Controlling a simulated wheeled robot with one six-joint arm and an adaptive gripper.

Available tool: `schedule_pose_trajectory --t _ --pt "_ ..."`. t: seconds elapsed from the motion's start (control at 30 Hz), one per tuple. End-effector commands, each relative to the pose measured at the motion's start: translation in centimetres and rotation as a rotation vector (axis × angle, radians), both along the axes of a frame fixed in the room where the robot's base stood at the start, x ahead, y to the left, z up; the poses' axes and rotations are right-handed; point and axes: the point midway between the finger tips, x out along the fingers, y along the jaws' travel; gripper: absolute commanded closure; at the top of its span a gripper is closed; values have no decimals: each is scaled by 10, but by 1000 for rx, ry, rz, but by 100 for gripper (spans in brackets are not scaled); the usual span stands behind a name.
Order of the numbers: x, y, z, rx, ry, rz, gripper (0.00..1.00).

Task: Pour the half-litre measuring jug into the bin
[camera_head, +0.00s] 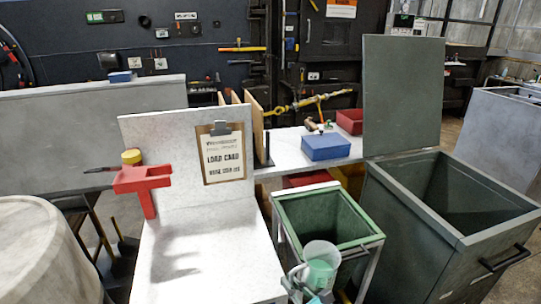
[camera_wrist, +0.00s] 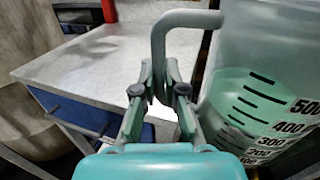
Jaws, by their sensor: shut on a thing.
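The measuring jug (camera_head: 321,268) is translucent with green liquid inside. It appears about upright in the head view, overlapping the near left part of the open green bin (camera_head: 287,206); whether it is over the bin or in front of it I cannot tell. In the wrist view the jug (camera_wrist: 262,50) stands at the right, with black marks up to 500 and liquid around the upper marks. My gripper (camera_wrist: 159,88) is shut on the jug's grey handle (camera_wrist: 185,18). In the head view my gripper (camera_head: 303,278) is at the bottom edge, left of the jug.
A larger dark grey-green bin (camera_head: 405,215) with a raised lid (camera_head: 402,95) stands at right. A white bench (camera_head: 195,245) with a load card (camera_head: 223,156) and red bracket (camera_head: 143,180) is at left. A blue box (camera_head: 325,147) sits on the bench behind.

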Motion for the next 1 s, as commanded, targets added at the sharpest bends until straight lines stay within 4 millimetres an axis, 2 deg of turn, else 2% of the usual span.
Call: schedule_pose_trajectory --t 0.03,0.2,0.3,0.4,0.53,0.87,1.0 --pt "4 -20 -12 1 4 -44 100" --pt "10 -79 -48 -2 11 -185 100" --pt "10 -105 -64 -5 16 -247 100" --pt "9 -121 -75 -8 20 -288 100" --pt "9 -131 -81 -11 22 -313 100" --pt "8 -133 -83 -11 23 -318 100" --pt "5 -145 -101 -9 28 -365 100"
